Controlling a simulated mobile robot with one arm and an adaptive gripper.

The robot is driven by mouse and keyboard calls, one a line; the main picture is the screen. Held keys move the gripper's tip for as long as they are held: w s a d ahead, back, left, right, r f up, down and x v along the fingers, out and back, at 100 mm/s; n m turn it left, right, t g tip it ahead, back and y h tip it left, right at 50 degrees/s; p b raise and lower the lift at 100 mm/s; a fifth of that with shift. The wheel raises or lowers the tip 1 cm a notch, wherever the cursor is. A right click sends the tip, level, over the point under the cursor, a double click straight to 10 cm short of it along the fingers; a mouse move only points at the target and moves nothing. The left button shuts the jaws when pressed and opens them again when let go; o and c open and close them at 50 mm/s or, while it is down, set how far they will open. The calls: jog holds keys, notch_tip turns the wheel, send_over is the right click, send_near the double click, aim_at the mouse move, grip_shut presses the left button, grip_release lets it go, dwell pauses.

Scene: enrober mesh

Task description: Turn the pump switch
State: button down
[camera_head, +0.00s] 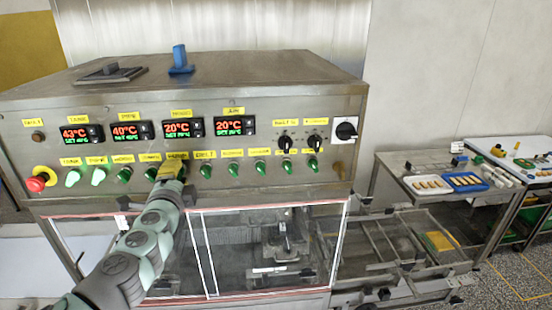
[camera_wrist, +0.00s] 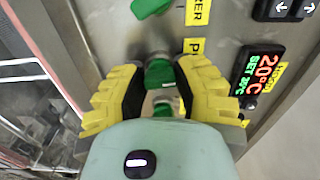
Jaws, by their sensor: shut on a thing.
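The pump switch (camera_wrist: 160,73) is a green knob on the steel control panel, beside a yellow label starting with "P" (camera_wrist: 193,46) in the wrist view. My gripper (camera_wrist: 160,82) has its yellow, black-lined fingers shut on it, one on each side. Another green part (camera_wrist: 164,107) shows just below it between the fingers. In the head view my gripper (camera_head: 173,167) is at the panel's lower row, under a yellow label, and hides the switch. How far the knob is turned cannot be told.
Other green switches (camera_head: 205,171) flank my gripper in the same row. A red emergency button (camera_head: 36,184) is at the far left. Temperature displays (camera_head: 183,128) sit above; black knobs (camera_head: 315,143) are at right. Glazed guard doors (camera_head: 265,250) lie below the panel.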

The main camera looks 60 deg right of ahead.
jog(key=m+b, duration=0.1)
jog(key=m, duration=0.2)
jog(key=shift+f+m, duration=0.1)
jog(key=shift+m, duration=0.2)
jog(key=shift+w+a+m+b, duration=0.1)
jog(key=shift+m+b, duration=0.25)
jog(key=shift+m, duration=1.35)
jog(key=c, duration=0.7)
grip_release()
jog(key=shift+o, duration=0.2)
jog(key=v, duration=1.2)
